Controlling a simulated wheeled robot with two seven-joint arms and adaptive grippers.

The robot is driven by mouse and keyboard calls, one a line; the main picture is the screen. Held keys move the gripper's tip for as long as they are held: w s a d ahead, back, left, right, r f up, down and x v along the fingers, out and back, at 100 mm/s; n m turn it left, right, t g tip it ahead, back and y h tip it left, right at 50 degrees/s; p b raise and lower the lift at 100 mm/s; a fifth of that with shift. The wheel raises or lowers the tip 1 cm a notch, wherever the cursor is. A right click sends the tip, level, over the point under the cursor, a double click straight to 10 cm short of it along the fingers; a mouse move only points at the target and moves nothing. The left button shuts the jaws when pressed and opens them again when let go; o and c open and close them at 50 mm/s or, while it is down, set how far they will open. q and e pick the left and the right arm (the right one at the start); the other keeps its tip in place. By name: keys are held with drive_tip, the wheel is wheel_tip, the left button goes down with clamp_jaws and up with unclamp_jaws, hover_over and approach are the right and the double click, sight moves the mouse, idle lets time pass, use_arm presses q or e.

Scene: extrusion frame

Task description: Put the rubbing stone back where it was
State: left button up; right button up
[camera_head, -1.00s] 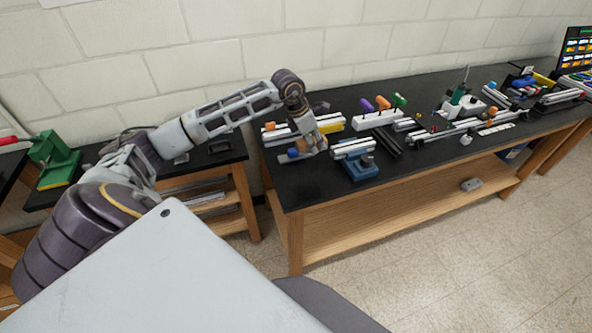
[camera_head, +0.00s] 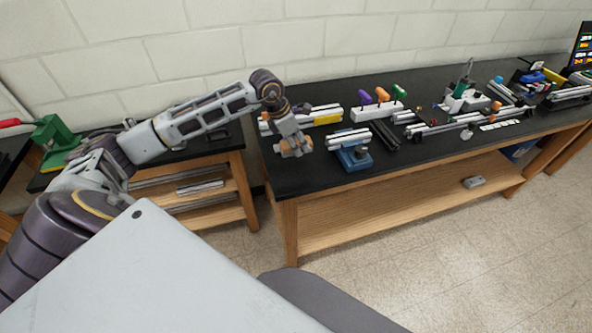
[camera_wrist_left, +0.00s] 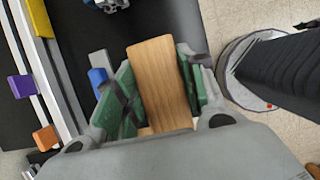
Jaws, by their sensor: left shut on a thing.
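My left gripper (camera_head: 293,148) is over the left end of the black workbench. In the left wrist view its green-padded fingers (camera_wrist_left: 160,90) are shut on a wood-coloured oblong block (camera_wrist_left: 160,78), which I take to be the rubbing stone. The block's lower part is partly hidden by the gripper body. In the head view only a small tan-orange bit shows at the fingertips, and I cannot tell its height above the bench. My right gripper is not in view.
A blue fixture holding pale profiles (camera_head: 354,155) stands just right of the gripper. Behind are rails with a yellow piece (camera_head: 328,116) and a white rack with coloured handles (camera_head: 375,112). The black bench top (camera_head: 290,178) is clear near its front left corner.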

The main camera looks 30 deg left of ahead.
use_arm(q)
drive_tip(key=p, duration=0.1)
hover_over(301, 170)
drive_tip(key=f, duration=0.6)
drive_tip(key=shift+s+a, duration=0.35)
drive_tip(key=shift+s, duration=0.05)
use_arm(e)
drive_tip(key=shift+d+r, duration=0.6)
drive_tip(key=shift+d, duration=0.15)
use_arm(q)
drive_tip(key=shift+f+p, duration=0.45)
drive_tip(key=shift+f, duration=1.45)
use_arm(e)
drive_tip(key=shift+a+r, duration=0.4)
use_arm(q)
drive_tip(key=shift+s+f+b, duration=0.15)
drive_tip(key=shift+f+b, duration=0.3)
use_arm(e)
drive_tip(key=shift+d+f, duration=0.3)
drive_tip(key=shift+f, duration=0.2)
use_arm(q)
drive_tip(key=o, duration=0.9)
drive_tip(key=shift+s, duration=0.1)
drive_tip(key=shift+o, duration=0.3)
drive_tip(key=shift+f, duration=0.15)
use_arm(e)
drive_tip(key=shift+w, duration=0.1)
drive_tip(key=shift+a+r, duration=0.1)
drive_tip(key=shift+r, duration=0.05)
